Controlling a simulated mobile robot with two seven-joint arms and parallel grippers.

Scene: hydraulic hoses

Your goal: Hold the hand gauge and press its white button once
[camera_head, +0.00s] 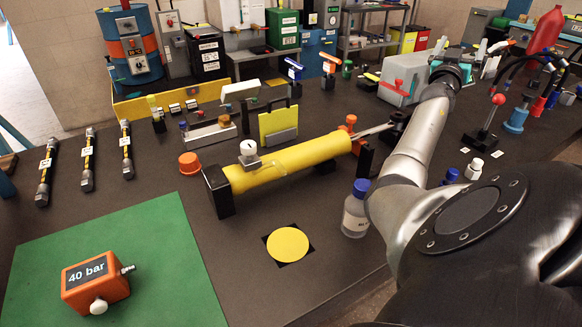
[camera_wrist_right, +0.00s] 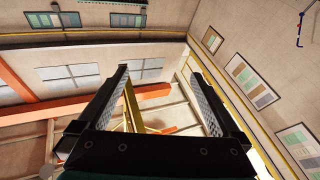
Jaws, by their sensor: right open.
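The hand gauge (camera_head: 95,283) is an orange box whose dark display reads 40 bar. It sits on the green mat (camera_head: 150,232) at the front left of the bench. Its white button (camera_head: 98,306) sticks out at the front, and a metal fitting is on its right side. My right gripper (camera_head: 455,53) is far from it, at the back right over the bench, small and partly hidden by its own wrist. The right wrist view shows its two fingers (camera_wrist_right: 158,68) spread apart and empty, facing walls and ceiling. My left gripper is not in view.
A yellow cylinder (camera_head: 290,163) lies mid-bench, with a yellow disc (camera_head: 288,245) and a blue-capped bottle (camera_head: 356,210) in front. Several short hoses (camera_head: 87,160) lie behind the mat. An orange cap (camera_head: 189,163) stands nearby. The mat around the gauge is clear.

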